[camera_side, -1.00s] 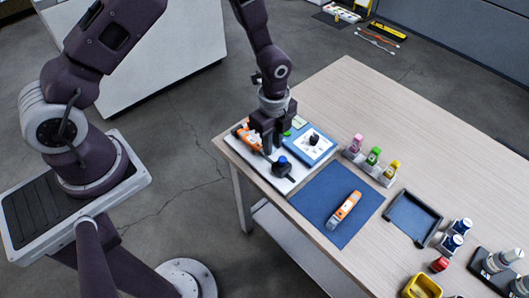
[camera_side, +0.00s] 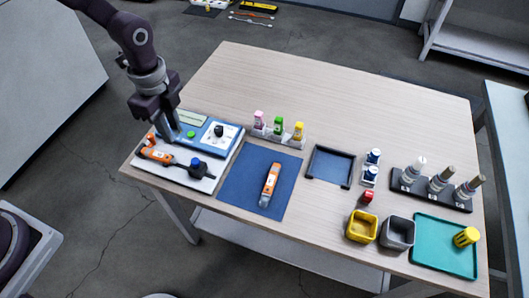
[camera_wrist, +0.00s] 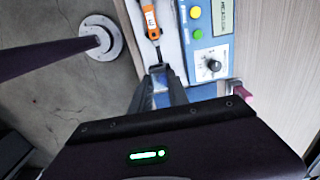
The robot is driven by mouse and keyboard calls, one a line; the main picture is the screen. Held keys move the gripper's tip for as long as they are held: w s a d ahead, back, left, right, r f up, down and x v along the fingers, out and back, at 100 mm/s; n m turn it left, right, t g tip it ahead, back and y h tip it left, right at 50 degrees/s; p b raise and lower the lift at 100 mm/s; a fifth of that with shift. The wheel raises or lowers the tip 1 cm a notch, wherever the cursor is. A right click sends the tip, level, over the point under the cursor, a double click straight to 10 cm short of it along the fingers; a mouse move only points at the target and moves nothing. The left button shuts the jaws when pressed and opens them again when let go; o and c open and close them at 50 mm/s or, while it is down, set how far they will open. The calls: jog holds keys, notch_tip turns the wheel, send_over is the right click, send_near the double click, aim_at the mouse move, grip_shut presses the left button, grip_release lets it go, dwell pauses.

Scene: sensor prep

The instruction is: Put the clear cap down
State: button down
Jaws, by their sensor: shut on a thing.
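My gripper (camera_side: 174,136) points down at the left end of the table, over the blue instrument (camera_side: 229,145) and the white board (camera_side: 205,184). In the wrist view its fingers (camera_wrist: 160,72) are close together, shut on the clear cap, which is too small and see-through to make out. An orange sensor (camera_side: 156,154) lies on the board beside the fingers, and it also shows in the wrist view (camera_wrist: 150,20). A blue knob-like piece (camera_side: 195,162) is at its right. A second orange sensor (camera_side: 271,180) lies on the dark blue mat (camera_side: 240,185).
Pink, green and yellow bottles (camera_side: 278,125) stand in a rack behind the mat. A dark tray (camera_side: 330,150), a yellow bin (camera_side: 361,228), a grey bin (camera_side: 398,233), and a teal tray (camera_side: 440,245) are to the right. The table's back middle is clear.

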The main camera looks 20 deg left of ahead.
jog(key=shift+w+r, duration=0.35)
jog(key=shift+r, duration=0.1)
jog(key=w+d+f+m, duration=0.1)
jog(key=w+d, duration=0.2)
jog(key=w, duration=0.4)
jog(key=r+m, duration=0.1)
jog(key=m, duration=0.7)
send_over(268, 155)
notch_tip(268, 155, down, 15)
jog(key=shift+f, duration=0.15)
jog(key=c, duration=1.3)
grip_release()
